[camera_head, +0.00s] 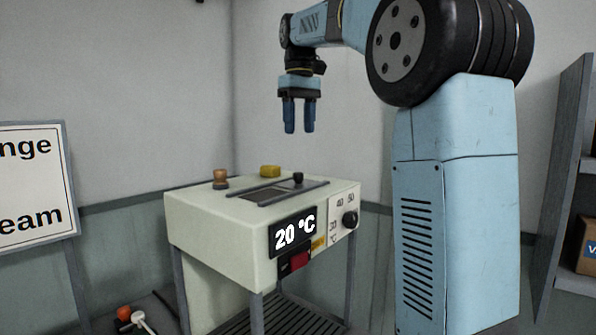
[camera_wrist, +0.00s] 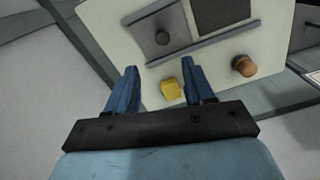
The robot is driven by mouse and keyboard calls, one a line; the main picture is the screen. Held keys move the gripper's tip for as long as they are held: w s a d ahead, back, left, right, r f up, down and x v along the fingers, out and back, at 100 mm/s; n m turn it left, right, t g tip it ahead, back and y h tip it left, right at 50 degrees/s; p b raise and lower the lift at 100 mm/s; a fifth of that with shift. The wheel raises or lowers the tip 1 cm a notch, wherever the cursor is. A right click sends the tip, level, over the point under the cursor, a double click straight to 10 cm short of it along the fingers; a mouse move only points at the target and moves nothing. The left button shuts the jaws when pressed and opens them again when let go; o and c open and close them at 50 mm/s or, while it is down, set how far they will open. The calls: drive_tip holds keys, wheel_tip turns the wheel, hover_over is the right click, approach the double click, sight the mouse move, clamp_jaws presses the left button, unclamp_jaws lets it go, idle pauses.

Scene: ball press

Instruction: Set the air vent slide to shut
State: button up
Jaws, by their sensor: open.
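The air vent slide is a grey plate with a dark knob (camera_head: 298,177), set between two rails on top of a cream machine (camera_head: 213,232). In the head view the slide sits at the right end of the rails, and a dark vent opening (camera_head: 264,194) is uncovered to its left. In the wrist view the slide's knob (camera_wrist: 162,38) is at the left and the dark opening (camera_wrist: 222,14) is at its right. My gripper (camera_head: 299,131) is open and empty, pointing down, well above the machine top. It also shows in the wrist view (camera_wrist: 160,66).
A yellow block (camera_head: 270,171) and a wooden knob (camera_head: 220,180) stand on the machine top behind the rails. The front has a 20 °C display (camera_head: 294,233), a red switch (camera_head: 299,261) and a black dial (camera_head: 350,219). Shelves (camera_head: 565,200) stand at right. Air around my gripper is clear.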

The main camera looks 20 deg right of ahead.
sight(298, 173)
drive_tip(key=f, duration=1.2)
drive_tip(key=shift+s+a, duration=0.1)
drive_tip(key=shift+a, duration=0.1)
drive_tip(key=shift+c, duration=0.2)
clamp_jaws()
